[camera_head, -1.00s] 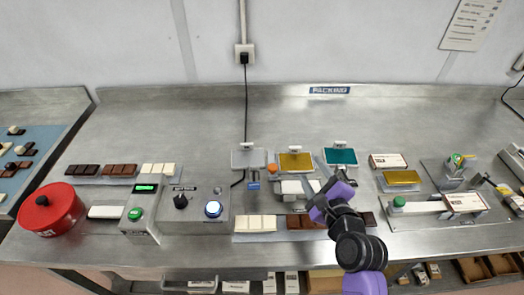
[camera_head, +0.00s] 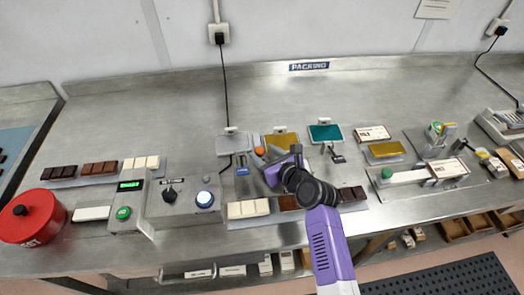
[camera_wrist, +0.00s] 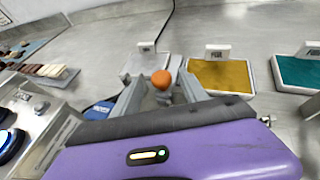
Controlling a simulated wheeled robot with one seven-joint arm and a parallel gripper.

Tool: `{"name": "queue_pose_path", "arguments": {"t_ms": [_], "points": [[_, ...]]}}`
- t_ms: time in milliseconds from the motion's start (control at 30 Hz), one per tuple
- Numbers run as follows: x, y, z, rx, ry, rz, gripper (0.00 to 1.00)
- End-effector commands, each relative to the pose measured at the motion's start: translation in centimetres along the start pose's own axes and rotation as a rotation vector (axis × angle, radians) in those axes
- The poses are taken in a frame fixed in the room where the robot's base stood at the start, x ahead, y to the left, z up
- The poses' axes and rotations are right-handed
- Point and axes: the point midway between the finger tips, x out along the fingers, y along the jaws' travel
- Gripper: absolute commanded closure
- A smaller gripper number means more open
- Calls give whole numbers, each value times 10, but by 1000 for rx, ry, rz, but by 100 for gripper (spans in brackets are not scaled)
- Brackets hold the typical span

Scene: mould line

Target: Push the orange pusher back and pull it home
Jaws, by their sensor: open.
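The orange pusher shows as a round orange knob (camera_head: 259,151) at the middle of the bench, between a grey plate and a yellow plate. The knob also shows in the wrist view (camera_wrist: 161,79), near the middle. My gripper (camera_head: 264,156) is open and empty, with its fingers reaching toward the knob. In the wrist view my gripper (camera_wrist: 160,92) has one finger on each side of the knob in the picture. I cannot tell whether either finger touches it. The lower part of the pusher is hidden by my gripper.
A grey plate (camera_head: 234,141), a yellow plate (camera_head: 281,140) and a teal plate (camera_head: 325,132) stand around the knob. A control box with a lit button (camera_head: 204,199) is to the left. Chocolate bars (camera_head: 248,208) lie in front. The bench behind is clear.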

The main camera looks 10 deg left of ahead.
Motion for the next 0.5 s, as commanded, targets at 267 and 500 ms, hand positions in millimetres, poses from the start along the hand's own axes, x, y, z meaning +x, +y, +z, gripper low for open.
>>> {"name": "queue_pose_path", "arguments": {"t_ms": [267, 500], "points": [[18, -1, 0, -1, 0, -2, 49], [19, -1, 0, -1, 0, -2, 49]]}}
